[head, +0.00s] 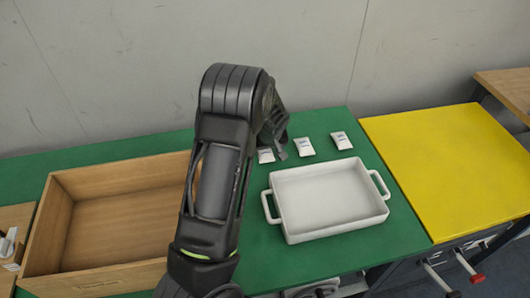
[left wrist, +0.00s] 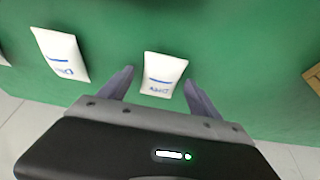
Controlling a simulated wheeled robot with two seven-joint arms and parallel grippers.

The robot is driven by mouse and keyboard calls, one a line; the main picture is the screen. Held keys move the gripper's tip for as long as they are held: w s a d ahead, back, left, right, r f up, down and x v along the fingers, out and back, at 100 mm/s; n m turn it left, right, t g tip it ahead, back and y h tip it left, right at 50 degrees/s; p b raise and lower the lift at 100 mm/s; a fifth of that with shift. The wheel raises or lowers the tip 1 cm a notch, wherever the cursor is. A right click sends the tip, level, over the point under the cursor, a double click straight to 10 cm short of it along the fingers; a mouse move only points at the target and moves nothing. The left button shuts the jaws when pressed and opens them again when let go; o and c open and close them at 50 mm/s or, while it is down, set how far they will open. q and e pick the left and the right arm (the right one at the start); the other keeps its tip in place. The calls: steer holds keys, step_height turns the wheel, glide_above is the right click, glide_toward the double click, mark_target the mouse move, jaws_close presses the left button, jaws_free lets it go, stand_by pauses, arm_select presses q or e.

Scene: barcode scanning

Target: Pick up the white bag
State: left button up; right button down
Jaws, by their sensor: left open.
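Three small white bags lie in a row on the green table, behind the white tray. The leftmost bag (head: 266,156) is partly hidden by my left arm; the middle bag (head: 304,147) and right bag (head: 341,140) are clear of it. My left gripper (head: 279,153) is just over the leftmost bag. In the left wrist view, the open gripper (left wrist: 158,88) has one white bag (left wrist: 163,72) with blue print between and slightly beyond its fingertips, apart from both fingers. A second bag (left wrist: 62,55) lies to the left there. My right gripper does not show.
A white two-handled tray (head: 330,226) stands in front of the bags. An open wooden box (head: 62,212) is left of my arm. A yellow surface (head: 445,165) adjoins the green table (head: 365,150) at right. A wall rises behind.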

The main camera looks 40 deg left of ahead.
mark_target(266, 152)
arm_select(q)
steer(key=shift+c, duration=0.3)
steer(key=c, duration=1.4)
step_height(266, 152, up, 10)
steer(key=shift+b, duration=0.35)
stand_by(0.4)
